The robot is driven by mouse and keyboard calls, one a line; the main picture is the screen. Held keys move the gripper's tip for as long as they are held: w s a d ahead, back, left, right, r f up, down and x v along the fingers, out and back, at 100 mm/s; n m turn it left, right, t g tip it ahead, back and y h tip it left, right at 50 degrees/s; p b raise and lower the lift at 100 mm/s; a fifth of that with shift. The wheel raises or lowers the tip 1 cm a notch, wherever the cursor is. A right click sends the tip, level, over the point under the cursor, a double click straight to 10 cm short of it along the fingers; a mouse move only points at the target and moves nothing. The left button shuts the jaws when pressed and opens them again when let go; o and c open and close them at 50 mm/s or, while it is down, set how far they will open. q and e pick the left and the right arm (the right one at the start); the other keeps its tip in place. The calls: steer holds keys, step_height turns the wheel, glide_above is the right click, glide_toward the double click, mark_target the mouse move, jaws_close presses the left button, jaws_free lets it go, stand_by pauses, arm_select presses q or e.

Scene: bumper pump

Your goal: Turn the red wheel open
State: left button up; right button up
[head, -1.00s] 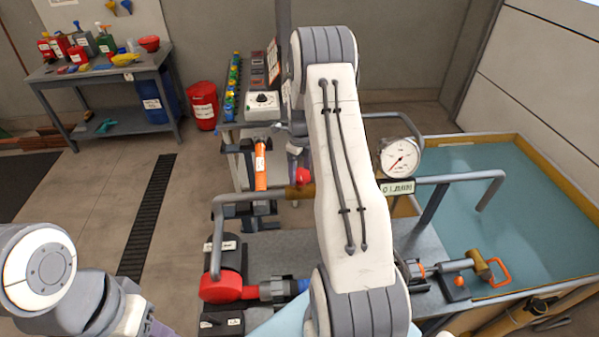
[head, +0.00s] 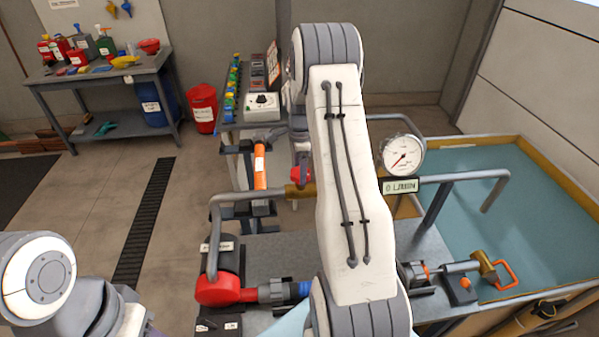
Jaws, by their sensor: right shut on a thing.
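The red wheel (head: 299,176) sits by the brass-coloured valve body (head: 294,191) on the grey pipe, near the picture's middle. Only its left part shows; my right arm hides the rest. My right gripper (head: 302,165) points down at the wheel from above and is shut on it. Its fingertips are mostly hidden behind my forearm. My left arm shows at the bottom left, with its gripper out of view.
A round gauge (head: 402,155) and a flow display (head: 400,186) stand right of my arm. A red pump (head: 225,290) is in front. A water tank (head: 490,200) lies at right. An orange lever (head: 260,168) stands close left of the wheel.

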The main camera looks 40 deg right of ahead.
steer(key=n+b, duration=0.1)
steer(key=n, duration=0.5)
steer(key=shift+w+r, duration=0.1)
steer(key=shift+w, duration=0.05)
steer(key=n+b, duration=0.1)
steer(key=n, duration=0.5)
steer(key=shift+d+n, duration=0.1)
steer(key=shift+n, duration=0.3)
steer(key=n, duration=0.6)
steer(key=shift+r+b, duration=0.1)
steer(key=shift+b, duration=0.3)
steer(key=n, duration=0.7)
steer(key=shift+w, duration=0.1)
steer(key=o, duration=1.2)
